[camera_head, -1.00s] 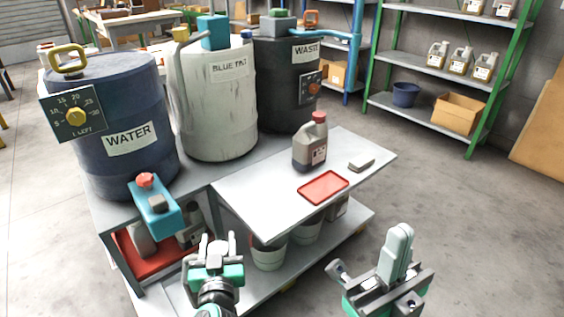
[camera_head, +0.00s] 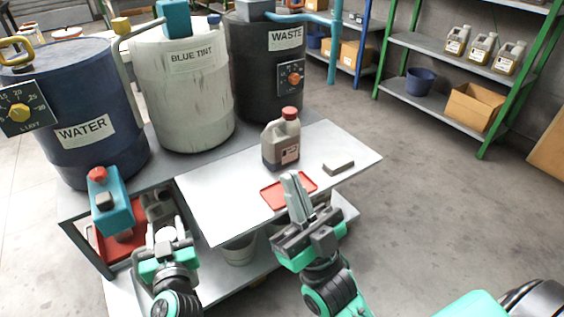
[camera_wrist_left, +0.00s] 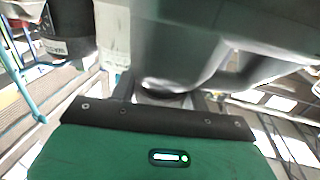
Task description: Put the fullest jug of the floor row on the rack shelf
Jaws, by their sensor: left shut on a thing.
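The rack (camera_head: 432,105) with green posts stands at the upper right. Several jugs (camera_head: 482,48) with pale amber contents stand in a row on one of its shelves. My left gripper (camera_head: 160,235) is at the lower left, beside the red tray under the tap. It is shut on a greyish jug (camera_head: 158,203), partly hidden by the gripper. A large dark green-grey body, probably this jug, fills the top of the left wrist view (camera_wrist_left: 200,45); its fill level is unclear. My right gripper (camera_head: 297,197) is empty, its fingers together, in front of the white tabletop. No floor row of jugs is identifiable.
A red-capped jug (camera_head: 282,145) with dark contents stands on the white tabletop (camera_head: 215,205), near a flat red tray (camera_head: 272,196) and a grey block (camera_head: 338,167). Drums labelled WATER, BLUE TINT and WASTE stand behind. A carton (camera_head: 474,107) and blue bucket (camera_head: 419,82) sit on the rack's lower shelf.

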